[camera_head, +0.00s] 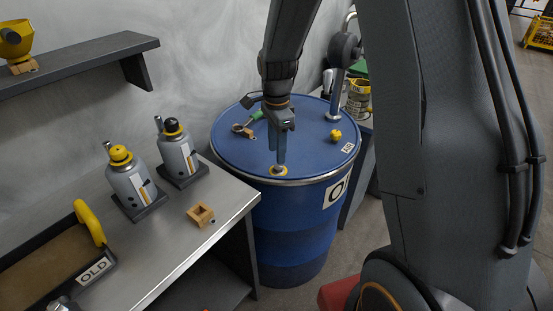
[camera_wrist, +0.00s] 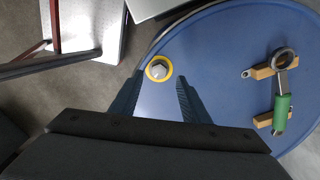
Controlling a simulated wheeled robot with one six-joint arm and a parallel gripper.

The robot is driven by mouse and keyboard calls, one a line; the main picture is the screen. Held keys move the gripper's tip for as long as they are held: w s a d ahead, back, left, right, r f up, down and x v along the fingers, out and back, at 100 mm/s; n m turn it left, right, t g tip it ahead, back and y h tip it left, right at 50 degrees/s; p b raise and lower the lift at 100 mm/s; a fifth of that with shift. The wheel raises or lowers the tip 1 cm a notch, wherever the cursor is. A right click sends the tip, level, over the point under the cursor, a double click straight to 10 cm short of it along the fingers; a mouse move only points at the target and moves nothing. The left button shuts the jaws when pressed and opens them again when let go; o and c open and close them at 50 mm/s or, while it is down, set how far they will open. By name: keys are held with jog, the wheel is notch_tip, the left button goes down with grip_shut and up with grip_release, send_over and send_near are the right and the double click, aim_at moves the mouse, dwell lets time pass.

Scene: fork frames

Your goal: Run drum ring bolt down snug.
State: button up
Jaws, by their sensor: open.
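The blue drum (camera_head: 300,235) stands beside the bench, its lid ringed by a metal rim. A bolt with a hex head in a yellow ring (camera_head: 279,170) sits on the lid near the front rim; it also shows in the wrist view (camera_wrist: 158,70). My gripper (camera_head: 280,158) points down over it. In the wrist view my gripper (camera_wrist: 160,78) has its fingers apart, with the bolt head between the tips and nothing held. I cannot tell the height gap. A green-handled ring wrench (camera_wrist: 282,95) rests on wooden blocks on the lid, also visible behind my gripper in the head view (camera_head: 255,117).
A yellow knob (camera_head: 335,135) and a metal post (camera_head: 334,105) stand on the lid's right part. The grey bench (camera_head: 190,240) at left holds two bottles (camera_head: 130,182) (camera_head: 177,150), a small wooden block (camera_head: 200,215) and a tray marked OLD (camera_head: 95,268).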

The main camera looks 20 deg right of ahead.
aim_at(277, 167)
notch_tip(277, 167, up, 3)
dwell(0.3)
dwell(0.5)
jog(key=s+r+n+t+b, duration=0.1)
jog(key=s+n, duration=1.5)
jog(key=s, duration=0.2)
jog(key=shift+s+d+n, duration=0.2)
jog(key=shift+d+n, duration=0.15)
jog(key=shift+n, duration=0.05)
